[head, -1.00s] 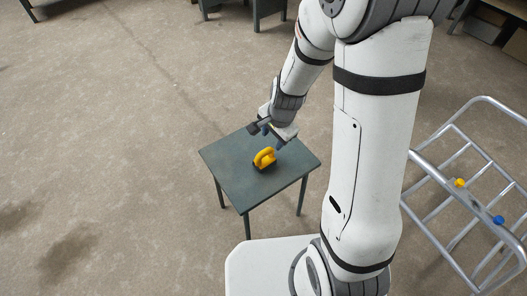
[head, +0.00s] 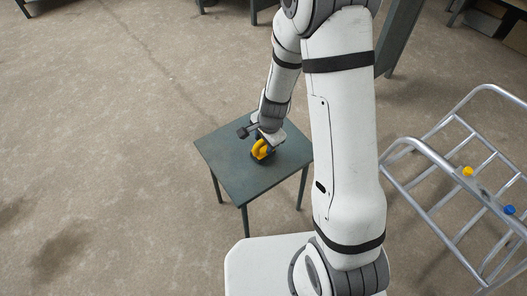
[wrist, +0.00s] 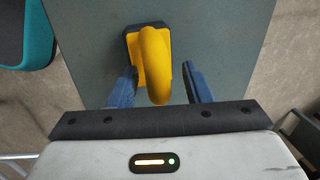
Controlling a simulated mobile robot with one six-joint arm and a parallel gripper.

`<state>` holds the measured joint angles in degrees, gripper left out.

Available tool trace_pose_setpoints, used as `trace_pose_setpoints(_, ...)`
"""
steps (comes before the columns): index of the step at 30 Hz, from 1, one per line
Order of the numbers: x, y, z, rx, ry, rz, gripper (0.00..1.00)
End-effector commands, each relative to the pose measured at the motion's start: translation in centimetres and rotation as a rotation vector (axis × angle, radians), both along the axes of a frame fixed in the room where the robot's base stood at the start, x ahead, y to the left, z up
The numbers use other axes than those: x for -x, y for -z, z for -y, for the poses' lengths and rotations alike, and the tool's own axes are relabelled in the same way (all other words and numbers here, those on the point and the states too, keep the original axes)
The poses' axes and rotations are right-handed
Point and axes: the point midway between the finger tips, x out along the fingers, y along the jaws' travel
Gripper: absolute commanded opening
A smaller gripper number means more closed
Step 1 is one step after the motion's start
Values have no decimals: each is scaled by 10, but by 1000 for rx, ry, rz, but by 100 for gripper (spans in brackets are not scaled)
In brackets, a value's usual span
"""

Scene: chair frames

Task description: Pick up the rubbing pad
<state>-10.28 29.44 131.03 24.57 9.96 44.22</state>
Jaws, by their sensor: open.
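The rubbing pad (head: 260,150) has a yellow arched handle on a dark base and sits on the small dark table (head: 225,152). In the wrist view the pad's handle (wrist: 155,62) rises toward the camera, with its far end lying beyond the fingertips. My gripper (wrist: 158,80) is open, with one blue finger on each side of the handle's near end and gaps on both sides. In the head view my gripper (head: 264,140) is right over the pad and partly hides it. I cannot tell how far down the fingers reach.
A metal tubular frame (head: 440,165) with a yellow and a blue knob stands on the floor at the right. A teal object (wrist: 38,35) shows beside the table in the wrist view. Benches stand at the back. The rest of the tabletop is clear.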

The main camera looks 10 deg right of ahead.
Motion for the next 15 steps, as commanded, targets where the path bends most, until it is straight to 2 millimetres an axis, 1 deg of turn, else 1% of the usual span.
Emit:
trace_pose_setpoints(2, 0, -1, 0, 0, 0, 0, 44)
trace_pose_setpoints(15, 0, -1, 0, 0, -2, 0, 8)
